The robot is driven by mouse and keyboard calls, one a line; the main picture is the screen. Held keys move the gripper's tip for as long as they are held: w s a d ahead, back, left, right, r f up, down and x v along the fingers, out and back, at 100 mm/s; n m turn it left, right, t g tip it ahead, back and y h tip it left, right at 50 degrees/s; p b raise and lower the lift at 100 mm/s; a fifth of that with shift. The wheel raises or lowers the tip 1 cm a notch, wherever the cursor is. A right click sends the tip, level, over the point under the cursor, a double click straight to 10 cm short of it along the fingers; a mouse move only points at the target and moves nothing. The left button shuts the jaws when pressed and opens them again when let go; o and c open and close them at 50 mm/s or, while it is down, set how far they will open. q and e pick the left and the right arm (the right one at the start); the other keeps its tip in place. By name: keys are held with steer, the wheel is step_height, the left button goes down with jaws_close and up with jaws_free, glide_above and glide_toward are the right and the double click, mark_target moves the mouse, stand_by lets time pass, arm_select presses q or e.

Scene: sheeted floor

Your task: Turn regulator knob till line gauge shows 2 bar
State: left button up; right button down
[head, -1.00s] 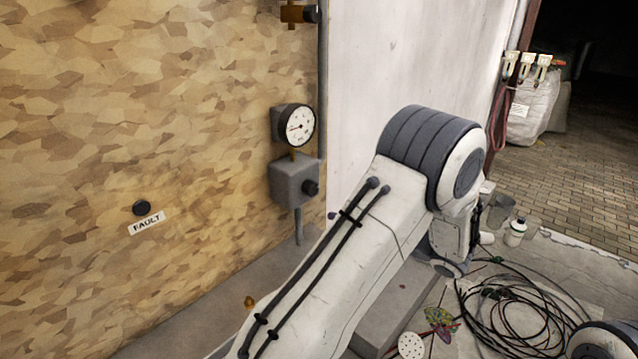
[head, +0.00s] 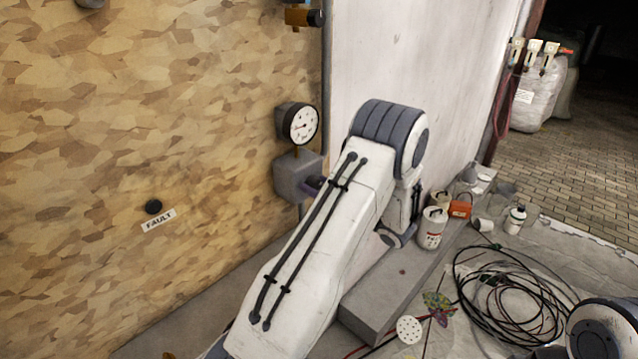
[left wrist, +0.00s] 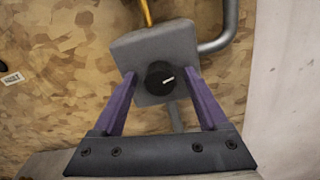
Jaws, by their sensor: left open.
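The round white line gauge (head: 301,125) is on the wall in the head view. Its needle points roughly left, but the numbers are too small to read. Below it is the grey regulator box (head: 288,178), also in the left wrist view (left wrist: 178,45). The black regulator knob (left wrist: 160,76), with a white mark, faces the left wrist camera; in the head view it is hidden behind my gripper. My left gripper (left wrist: 160,80) is open, its purple fingertips on either side of the knob. I cannot tell whether they touch it. My right gripper is out of view.
A black button (head: 153,207) and FAULT label (head: 159,220) are on the patterned wall. A grey pipe runs beside the box. On the right are a ledge (head: 385,295), a white can (head: 431,228), a small bottle (head: 515,219) and coiled black cable (head: 510,300).

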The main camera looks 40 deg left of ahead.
arm_select(q)
jaws_close()
steer(key=shift+m, duration=0.9)
jaws_free()
